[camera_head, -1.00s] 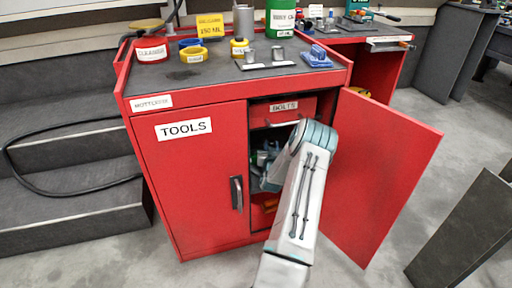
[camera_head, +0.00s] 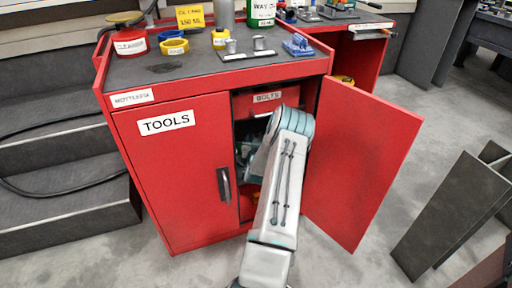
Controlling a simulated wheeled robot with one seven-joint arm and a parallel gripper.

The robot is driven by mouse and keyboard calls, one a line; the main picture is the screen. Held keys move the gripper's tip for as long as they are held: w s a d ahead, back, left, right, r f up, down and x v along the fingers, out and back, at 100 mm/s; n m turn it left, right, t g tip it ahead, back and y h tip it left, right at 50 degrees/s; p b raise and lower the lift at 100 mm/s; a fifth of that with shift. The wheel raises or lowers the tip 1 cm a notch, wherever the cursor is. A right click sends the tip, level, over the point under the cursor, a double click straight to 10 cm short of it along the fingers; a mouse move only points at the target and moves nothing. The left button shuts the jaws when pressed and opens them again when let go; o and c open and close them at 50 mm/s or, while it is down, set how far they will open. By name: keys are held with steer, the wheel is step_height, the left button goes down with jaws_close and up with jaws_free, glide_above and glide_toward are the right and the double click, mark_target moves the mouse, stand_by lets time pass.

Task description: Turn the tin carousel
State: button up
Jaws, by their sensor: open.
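I cannot make out the tin carousel for sure; dim, small shapes show inside the red tool cabinet (camera_head: 172,185), partly behind my arm. My arm reaches into the cabinet's open right half, below the drawer marked BOLTS (camera_head: 268,97). My gripper (camera_head: 249,160) is at the dark opening, largely hidden by my own arm and the shade. It is open, but its fingertips cannot be made out, nor can I tell whether it touches anything.
The left door, marked TOOLS, is shut, with a dark handle (camera_head: 224,185). The right door (camera_head: 358,165) stands open beside my arm. Tins, tape rolls and weights stand on the cabinet top (camera_head: 200,82). Grey steps (camera_head: 65,180) are at left, a dark panel (camera_head: 450,215) at right.

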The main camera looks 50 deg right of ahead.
steer(key=p+v, duration=0.3)
steer(key=v, duration=1)
